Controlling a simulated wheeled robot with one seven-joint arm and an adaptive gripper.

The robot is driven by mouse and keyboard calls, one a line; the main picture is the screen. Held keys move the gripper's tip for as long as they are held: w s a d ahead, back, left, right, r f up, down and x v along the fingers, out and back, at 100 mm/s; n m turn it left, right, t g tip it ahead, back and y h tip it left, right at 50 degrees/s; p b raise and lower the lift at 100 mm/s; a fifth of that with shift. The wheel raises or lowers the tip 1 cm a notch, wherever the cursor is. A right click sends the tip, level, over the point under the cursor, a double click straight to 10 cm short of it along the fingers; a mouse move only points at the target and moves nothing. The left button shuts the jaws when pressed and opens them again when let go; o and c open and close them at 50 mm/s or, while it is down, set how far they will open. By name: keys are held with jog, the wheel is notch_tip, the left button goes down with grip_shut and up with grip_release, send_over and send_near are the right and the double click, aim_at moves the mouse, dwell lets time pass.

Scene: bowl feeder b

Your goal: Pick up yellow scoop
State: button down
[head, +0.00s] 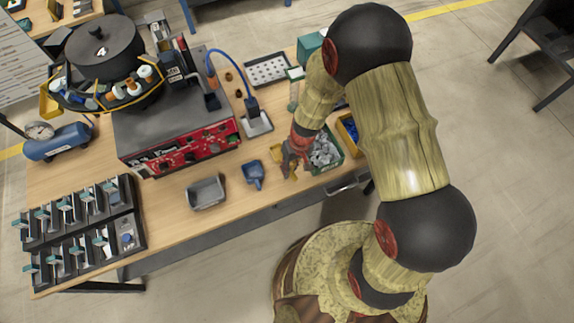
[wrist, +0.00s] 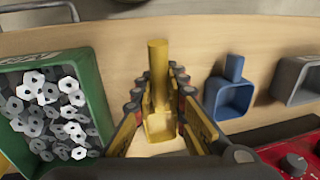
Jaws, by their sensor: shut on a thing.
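The yellow scoop (wrist: 158,75) is between my gripper's fingers (wrist: 155,100) in the wrist view. Its handle points toward the top of the picture and its pan lies low between the fingers. My gripper is shut on it, over the wooden bench (wrist: 120,45). In the head view my gripper (head: 291,165) is near the bench's front edge, and part of the yellow scoop (head: 277,150) shows beside it. I cannot tell whether the scoop touches the bench.
A green bin (wrist: 92,62) of metal nuts stands left of the scoop in the wrist view. A blue scoop (wrist: 232,95) and a grey tray (wrist: 290,82) stand to its right. The red-fronted feeder machine (head: 185,150) is behind. Bare bench lies around the blue scoop.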

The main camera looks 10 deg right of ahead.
notch_tip(320, 180, up, 3)
jog(key=shift+w+r+p, duration=0.1)
jog(key=shift+p, duration=0.3)
jog(key=s+r, duration=0.1)
jog(key=r, duration=0.1)
jog(key=s+d+r, duration=0.1)
jog(key=s+r, duration=0.1)
jog(key=s+d+r+p, duration=0.1)
jog(key=s+r, duration=0.1)
jog(key=shift+s+r, duration=0.1)
jog(key=shift+r, duration=0.1)
jog(key=s+d+r, duration=0.2)
jog(key=s+r, duration=0.1)
jog(key=s, duration=0.5)
jog(key=shift+d, duration=0.4)
jog(key=shift+s+r, duration=0.1)
jog(key=w+d+r+m, duration=0.1)
jog(key=w+d, duration=0.3)
jog(key=w, duration=0.8)
jog(key=w+d+r+m, duration=0.1)
jog(key=w+d, duration=0.3)
jog(key=w, duration=0.9)
jog(key=shift+m+t, duration=0.3)
jog(key=shift+m, duration=0.2)
